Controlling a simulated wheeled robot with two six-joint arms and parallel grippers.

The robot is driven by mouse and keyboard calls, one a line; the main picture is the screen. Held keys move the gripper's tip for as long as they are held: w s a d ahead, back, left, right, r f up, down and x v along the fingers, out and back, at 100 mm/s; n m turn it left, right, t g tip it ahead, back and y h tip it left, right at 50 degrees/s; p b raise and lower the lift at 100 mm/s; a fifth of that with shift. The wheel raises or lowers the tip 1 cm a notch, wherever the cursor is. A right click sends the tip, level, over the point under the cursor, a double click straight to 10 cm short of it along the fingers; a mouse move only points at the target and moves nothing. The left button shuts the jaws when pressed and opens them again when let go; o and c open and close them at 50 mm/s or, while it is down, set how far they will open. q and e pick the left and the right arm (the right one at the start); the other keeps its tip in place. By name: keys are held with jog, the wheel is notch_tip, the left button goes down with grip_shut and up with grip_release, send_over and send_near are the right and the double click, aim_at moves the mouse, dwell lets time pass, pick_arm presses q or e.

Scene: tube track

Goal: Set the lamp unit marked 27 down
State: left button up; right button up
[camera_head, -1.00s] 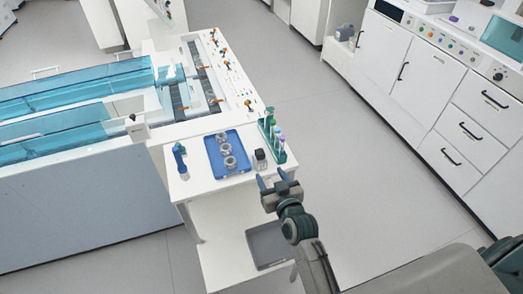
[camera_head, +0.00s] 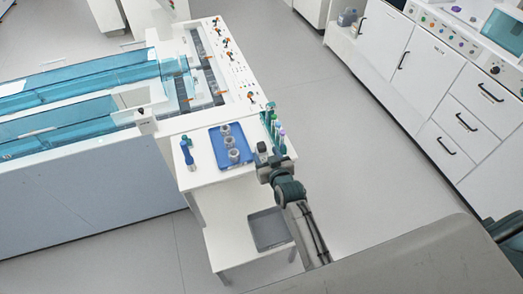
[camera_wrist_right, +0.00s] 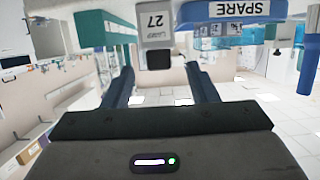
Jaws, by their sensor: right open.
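The lamp unit marked 27 (camera_wrist_right: 155,28) has a pale grey front with its number label and a black end. It is between the green rack and the blue tray. In the wrist view it appears ahead of my right gripper's fingers. My right gripper (camera_wrist_right: 161,78) is open with nothing between its two blue fingers. In the head view my right gripper (camera_head: 268,151) is at the right edge of the white cart top (camera_head: 205,180) and seems to hide the lamp unit. My left gripper is not in view.
A blue tray (camera_head: 217,146) with grey round pieces lies left of my right gripper; its label (camera_wrist_right: 240,9) reads SPARE. A green tube rack (camera_head: 268,122) stands close behind the gripper. A blue bottle (camera_head: 188,153) stands at the cart's left. A grey bin (camera_head: 268,230) sits below.

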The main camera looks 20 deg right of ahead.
aim_at(263, 149)
jog(key=p+x, duration=0.1)
jog(key=x, duration=0.3)
jog(key=shift+w+d+r, duration=0.1)
jog(key=shift+w+d, duration=0.05)
jog(key=c, duration=1)
jog(key=shift+r, duration=0.1)
grip_shut()
jog(key=shift+r, duration=0.1)
